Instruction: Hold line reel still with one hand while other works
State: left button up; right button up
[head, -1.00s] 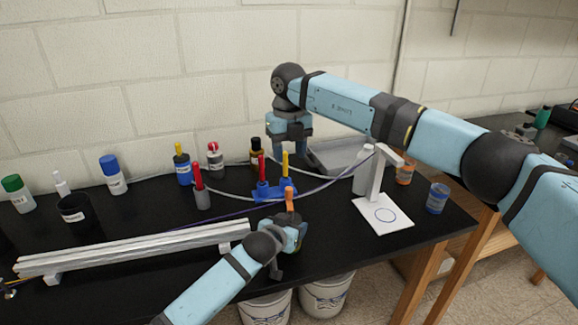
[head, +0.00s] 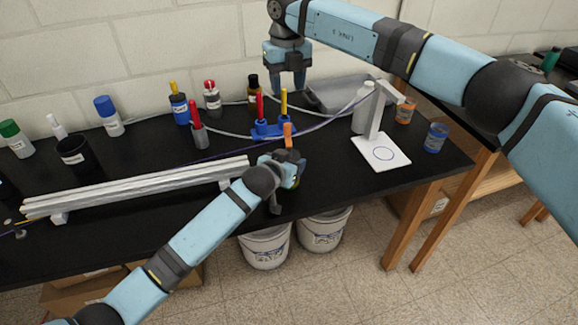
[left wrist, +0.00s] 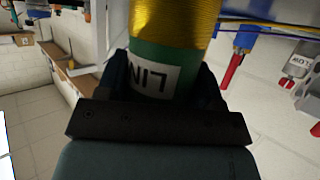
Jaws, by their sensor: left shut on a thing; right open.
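The line reel (left wrist: 170,50) fills the top of the left wrist view, with yellow line wound above a green part bearing a white label that reads "LIN". My left gripper shows at the front of the bench in the head view (head: 286,170). In the left wrist view its dark fingers are shut on the reel's green part, one on each side. In the head view the gripper largely hides the reel. My right gripper (head: 288,82) is open and empty, pointing down above the back of the bench, apart from the reel.
A blue stand (head: 272,130) with red and yellow upright pieces is just behind my left gripper. Silver extrusion bars (head: 140,186) lie to the left. A white stand (head: 380,150) is to the right, and a grey tray (head: 345,97) at the back. Bottles line the back left.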

pick_arm(q)
jog(key=o, duration=1.1)
jog(key=shift+c, duration=0.2)
